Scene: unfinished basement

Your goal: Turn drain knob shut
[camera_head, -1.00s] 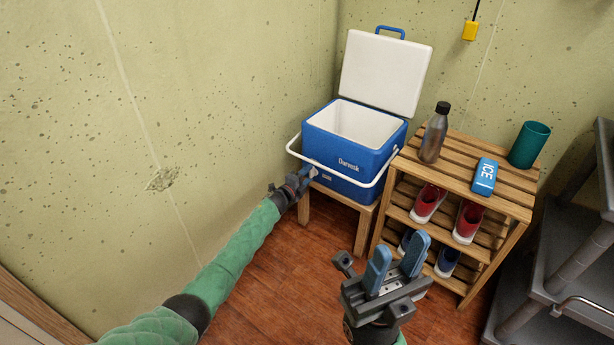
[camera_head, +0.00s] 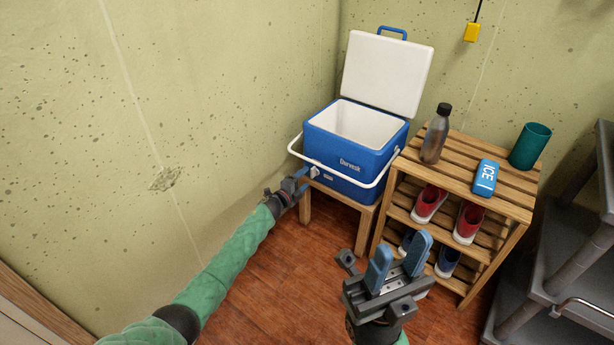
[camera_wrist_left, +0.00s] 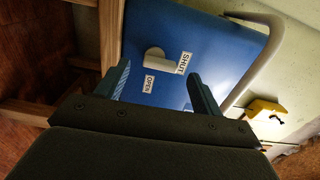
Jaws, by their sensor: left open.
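The blue cooler (camera_head: 347,143) with its white lid open stands on a small wooden stool. In the left wrist view its blue side (camera_wrist_left: 215,45) carries a small white drain knob (camera_wrist_left: 156,57). A SHUT label (camera_wrist_left: 184,63) is right of the knob, and an OPEN label (camera_wrist_left: 150,84) is just below it. My left gripper (camera_head: 303,179) is at the cooler's lower left side. In the wrist view its open fingers (camera_wrist_left: 157,80) are spread either side of the knob area, apparently holding nothing. My right gripper (camera_head: 397,256) is open and empty above the floor.
The cooler's white carry handle (camera_head: 376,183) hangs across its front, close to my left gripper. A slatted wooden rack (camera_head: 470,150) at right holds a bottle (camera_head: 435,135), an ICE pack (camera_head: 485,177), a teal cup (camera_head: 529,146) and shoes. The wall is close at left.

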